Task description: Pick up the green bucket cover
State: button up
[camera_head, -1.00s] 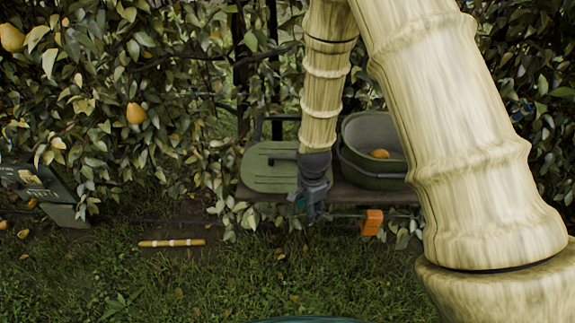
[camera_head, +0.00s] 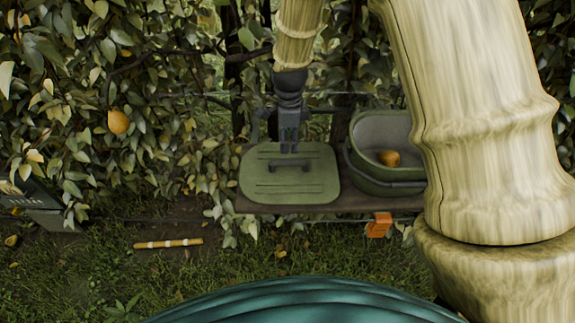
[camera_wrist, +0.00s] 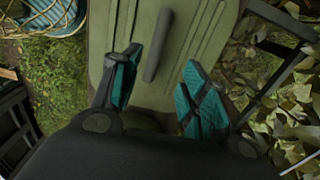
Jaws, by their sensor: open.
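The green bucket cover (camera_head: 289,191) lies flat on a dark bench, with a dark bar handle (camera_head: 289,164) across its middle. It also fills the middle of the wrist view (camera_wrist: 190,20), its handle (camera_wrist: 157,45) pointing up the picture. My gripper (camera_head: 288,148) is above the cover, just behind the handle in the head view. In the wrist view my gripper (camera_wrist: 158,85) is open, with teal-padded fingers apart. The handle's near end lies between them, closer to the left finger. I cannot tell the exact height above it.
A green bucket (camera_head: 376,176) with a pear (camera_head: 389,158) inside stands right of the cover on the bench (camera_head: 385,204). A wooden stick (camera_head: 168,243) lies on the ground. Leafy branches hang behind.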

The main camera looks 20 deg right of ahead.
aim_at(290, 161)
notch_tip(290, 161, down, 4)
jog(key=shift+d+r+p, duration=0.1)
jog(key=shift+d+p, duration=0.05)
jog(key=shift+p, duration=0.2)
jog(key=shift+s+f+p, duration=0.25)
jog(key=shift+f+p, duration=0.2)
jog(key=shift+f, duration=0.5)
jog(key=shift+s+f+p, duration=0.2)
jog(key=shift+f+p, duration=0.2)
jog(key=shift+f, duration=1.6)
grip_shut()
